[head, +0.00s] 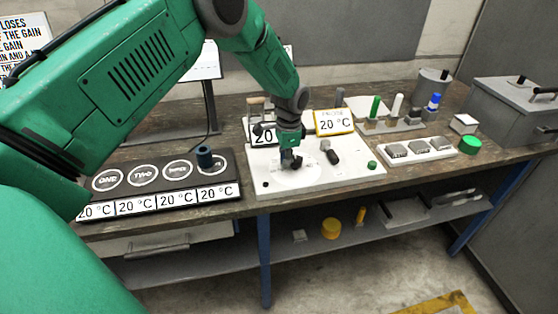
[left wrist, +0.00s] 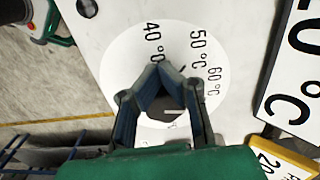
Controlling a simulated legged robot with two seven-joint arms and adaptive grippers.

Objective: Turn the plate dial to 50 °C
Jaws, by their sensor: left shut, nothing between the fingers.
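The plate dial (left wrist: 122,68) is a round white face with 40 °C, 50 °C and 60 °C printed near its edge. It lies flat on a white plate (head: 258,163), where the head view shows it faintly. My left gripper (head: 291,162) points down over the dial, and its dark fingers (left wrist: 168,84) cover the dial's middle in the left wrist view. It is shut and empty. A short dark tick shows beside the fingers, near the 50 °C label. The centre of the dial is mostly hidden. My right gripper is not in view.
A 20 °C display (head: 262,135) and a yellow-framed 20 °C sign (head: 335,122) stand behind the plate. A black panel (head: 165,160) with several numbered circles lies left. Coloured pegs and a green cap (head: 470,145) are right.

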